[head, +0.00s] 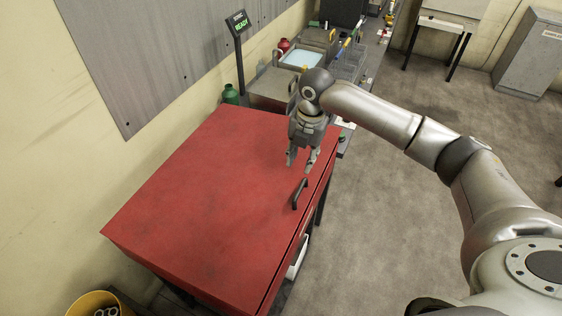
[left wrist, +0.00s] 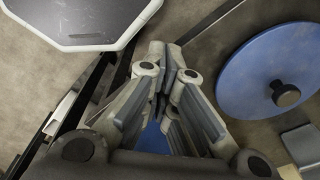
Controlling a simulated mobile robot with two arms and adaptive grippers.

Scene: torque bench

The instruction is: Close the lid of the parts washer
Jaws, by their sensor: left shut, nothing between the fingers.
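The parts washer's red lid (head: 205,200) lies flat over the washer in the head view, with no clear gap showing along its edges. Its dark handle (head: 299,193) stands near the right edge. My right gripper (head: 301,161) is just above the lid near the handle, fingers pointing down and apart, with nothing between them. It looks clear of the handle. My left gripper (left wrist: 172,62) shows only in the left wrist view, shut and empty. The washer's basin is hidden under the lid.
Behind the lid stand a green bottle (head: 230,94), a display reading READY (head: 239,22) and a cluttered bench. A yellow bin (head: 97,304) is at the lower left. The floor at right is open.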

